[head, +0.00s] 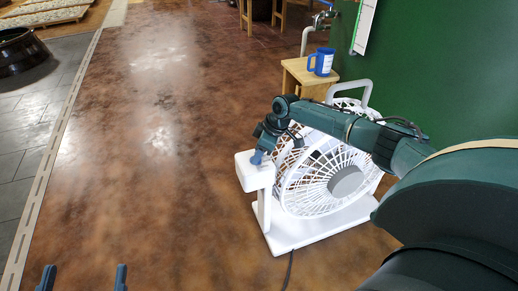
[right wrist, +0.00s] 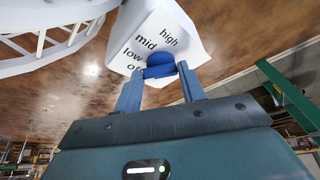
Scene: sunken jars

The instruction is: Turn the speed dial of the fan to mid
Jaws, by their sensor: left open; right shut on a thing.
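The white fan (head: 320,185) stands on the floor, with a white control box (head: 247,172) on a post at its front left. My right gripper (head: 258,157) is at the top of this box. In the right wrist view, the box face (right wrist: 150,25) reads off, low, mid and high. The blue dial (right wrist: 160,64) sits at the edge of these labels, and my right gripper (right wrist: 163,74) is shut on it. Which label the dial points to I cannot tell. My left gripper (head: 84,279) is open and empty at the bottom left, far from the fan.
A wooden stool (head: 300,75) with a blue mug (head: 321,62) stands behind the fan, beside a green wall (head: 440,70). A dark cord (head: 289,268) runs from the fan base. The brown floor left of the fan is clear. A dark bowl (head: 22,52) is at the far left.

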